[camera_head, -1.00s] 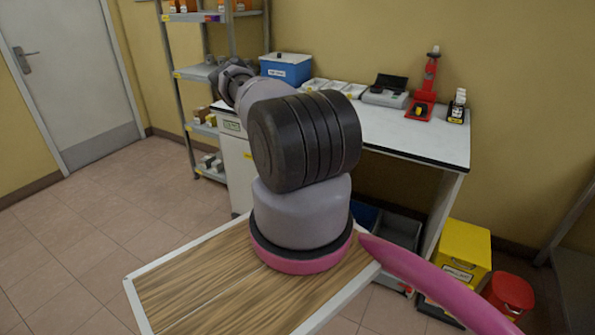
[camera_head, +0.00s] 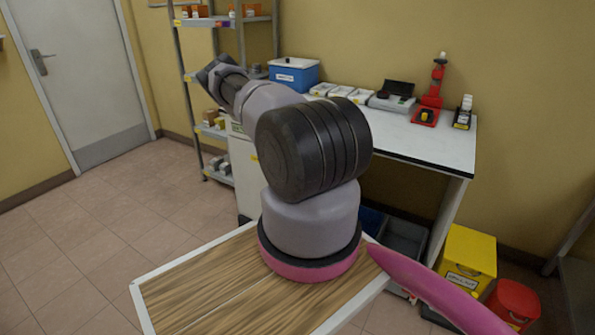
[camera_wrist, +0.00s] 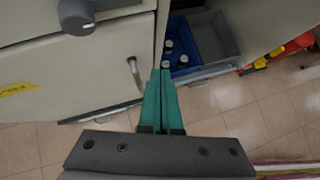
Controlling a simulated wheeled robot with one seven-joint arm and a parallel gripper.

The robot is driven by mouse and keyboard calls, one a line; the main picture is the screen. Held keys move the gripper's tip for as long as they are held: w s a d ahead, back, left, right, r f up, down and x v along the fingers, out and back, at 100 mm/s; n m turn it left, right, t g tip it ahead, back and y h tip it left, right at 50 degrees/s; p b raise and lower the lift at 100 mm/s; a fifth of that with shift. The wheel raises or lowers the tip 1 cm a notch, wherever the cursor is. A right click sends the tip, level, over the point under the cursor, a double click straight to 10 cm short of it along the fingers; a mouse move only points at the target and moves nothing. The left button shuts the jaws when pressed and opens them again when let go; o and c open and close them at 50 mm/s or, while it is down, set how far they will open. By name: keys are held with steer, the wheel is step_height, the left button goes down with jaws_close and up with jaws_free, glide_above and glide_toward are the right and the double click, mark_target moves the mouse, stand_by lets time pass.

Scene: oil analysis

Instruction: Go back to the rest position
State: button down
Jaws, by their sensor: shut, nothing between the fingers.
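My gripper (camera_wrist: 163,75) shows in the wrist view, with its two teal fingers together and nothing between them. It points down past the front of a pale cabinet (camera_wrist: 75,75), over the floor near a blue bin (camera_wrist: 180,38) that holds several small bottles. The fingertips appear close to one bottle cap in the picture, but I cannot tell the distance. In the head view my arm reaches away to the upper left, and its links hide the gripper.
A white bench (camera_head: 425,140) carries a blue box (camera_head: 294,74), trays, a small device and a red stand (camera_head: 432,95). Shelves stand at the left. A yellow bin (camera_head: 467,256) and a red bin (camera_head: 515,302) stand at the right. The floor (camera_head: 110,215) at left is clear.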

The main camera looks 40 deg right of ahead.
steer(key=s+a+r, duration=0.2)
steer(key=a+r, duration=0.2)
steer(key=a, duration=0.1)
steer(key=shift+r, duration=0.2)
steer(key=shift+r, duration=0.1)
